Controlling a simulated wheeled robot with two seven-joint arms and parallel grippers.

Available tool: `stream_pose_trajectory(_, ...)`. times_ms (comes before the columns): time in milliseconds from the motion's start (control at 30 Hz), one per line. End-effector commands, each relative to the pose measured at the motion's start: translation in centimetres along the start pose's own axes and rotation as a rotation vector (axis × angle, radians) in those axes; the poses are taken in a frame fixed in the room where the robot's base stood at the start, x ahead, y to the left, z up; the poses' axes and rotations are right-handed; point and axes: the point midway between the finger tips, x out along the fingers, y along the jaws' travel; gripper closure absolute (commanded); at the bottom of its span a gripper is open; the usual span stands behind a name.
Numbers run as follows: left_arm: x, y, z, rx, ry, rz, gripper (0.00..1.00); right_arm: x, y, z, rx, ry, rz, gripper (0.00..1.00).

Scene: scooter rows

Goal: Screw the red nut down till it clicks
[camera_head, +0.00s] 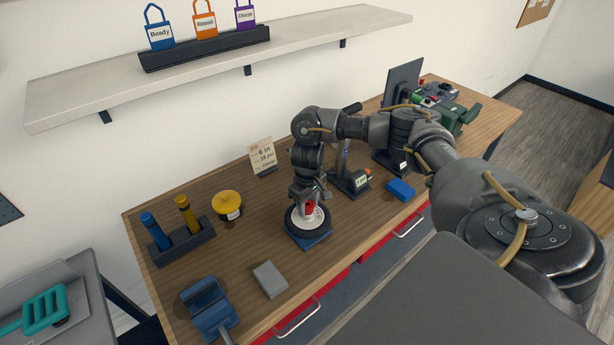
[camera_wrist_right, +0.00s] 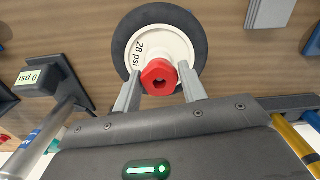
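The red nut (camera_head: 309,209) sits at the centre of a small wheel (camera_head: 293,226) with a black tyre and a cream hub, which lies flat on a blue base (camera_head: 311,241). In the right wrist view the red nut (camera_wrist_right: 160,77) is between the fingertips of my right gripper (camera_wrist_right: 161,82), and the fingers appear to touch it on both sides. The hub (camera_wrist_right: 183,48) is marked "28 psi". In the head view my right gripper (camera_head: 309,200) points down over the wheel and partly hides the nut. My left gripper is not in view.
A pump with a display (camera_head: 360,181) stands right of the wheel; its display (camera_wrist_right: 30,78) reads 0 psi. A card (camera_head: 262,156), yellow tin (camera_head: 227,204), tool holder (camera_head: 182,245), grey block (camera_head: 270,279), blue block (camera_head: 400,190) and blue vise (camera_head: 210,308) surround it.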

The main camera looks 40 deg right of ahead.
Motion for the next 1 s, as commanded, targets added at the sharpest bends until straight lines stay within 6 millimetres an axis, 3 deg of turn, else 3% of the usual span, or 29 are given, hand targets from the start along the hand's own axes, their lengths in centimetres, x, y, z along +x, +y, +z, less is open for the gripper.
stream_pose_trajectory(33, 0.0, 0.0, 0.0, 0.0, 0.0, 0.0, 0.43, 0.0, 0.0, 0.0, -0.001, 0.001, 0.0, 0.52)
stream_pose_trajectory(133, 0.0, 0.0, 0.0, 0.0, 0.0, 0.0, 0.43, 0.0, 0.0, -0.1, 0.0, 0.004, 0.0, 0.38)
stream_pose_trajectory(500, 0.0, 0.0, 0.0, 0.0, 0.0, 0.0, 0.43, -0.6, 0.1, -0.3, 0.0, 0.011, 0.002, 0.38)
stream_pose_trajectory(1000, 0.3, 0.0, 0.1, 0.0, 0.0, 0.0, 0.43, -8.4, 0.1, -0.1, -0.001, 0.013, 0.003, 0.38)
